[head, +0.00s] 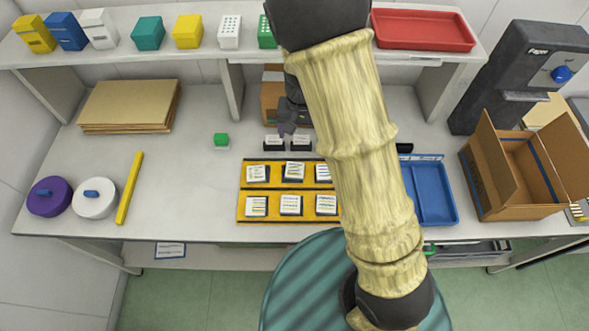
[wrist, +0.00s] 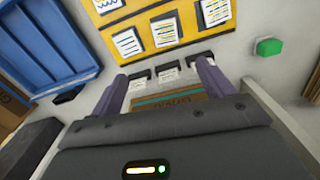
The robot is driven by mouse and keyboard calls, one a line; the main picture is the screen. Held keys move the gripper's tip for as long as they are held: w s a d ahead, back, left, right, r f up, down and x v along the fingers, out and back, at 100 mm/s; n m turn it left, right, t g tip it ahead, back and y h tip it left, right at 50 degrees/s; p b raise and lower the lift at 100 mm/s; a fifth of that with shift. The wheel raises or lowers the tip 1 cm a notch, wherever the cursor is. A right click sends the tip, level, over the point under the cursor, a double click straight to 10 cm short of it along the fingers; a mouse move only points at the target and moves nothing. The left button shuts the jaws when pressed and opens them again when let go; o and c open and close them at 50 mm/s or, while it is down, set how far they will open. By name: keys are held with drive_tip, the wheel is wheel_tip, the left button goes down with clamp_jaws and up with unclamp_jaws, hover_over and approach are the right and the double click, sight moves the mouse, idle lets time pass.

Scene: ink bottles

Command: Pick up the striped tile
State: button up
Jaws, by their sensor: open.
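Several small white tiles with line markings lie in two rows on yellow trays; one is in the back row (head: 257,173) and one in the front row (head: 290,205). In the wrist view, three tiles show on the yellow tray (wrist: 185,48): left (wrist: 127,42), middle (wrist: 165,30) and right (wrist: 213,11). All bear dark or coloured lines, so I cannot tell which is the striped tile. My gripper (wrist: 162,70) is open and nothing shows held. In the head view my gripper (head: 288,128) is behind the trays, near small black holders (head: 275,145) with white cards.
A blue tray (head: 433,190) and an open cardboard box (head: 528,165) stand right. A cardboard box (head: 272,100) is behind my gripper, under the shelf (head: 345,62).

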drive_tip(key=shift+w+a+f, duration=0.2)
drive_tip(key=shift+a+f, duration=0.1)
drive_tip(key=shift+a, duration=0.05)
drive_tip(key=p, duration=0.2)
hover_over(295, 170)
drive_tip(key=f, duration=1.2)
drive_tip(key=shift+w+d+f, duration=0.1)
drive_tip(key=shift+w+d, duration=0.15)
drive_tip(key=shift+d, duration=0.15)
drive_tip(key=shift+s+a+f+p, duration=0.15)
drive_tip(key=shift+a+f+p, duration=0.05)
drive_tip(key=shift+f+p, duration=0.45)
drive_tip(key=shift+a+f+p, duration=0.2)
drive_tip(key=shift+f+p, duration=0.5)
drive_tip(key=shift+f, duration=1.25)
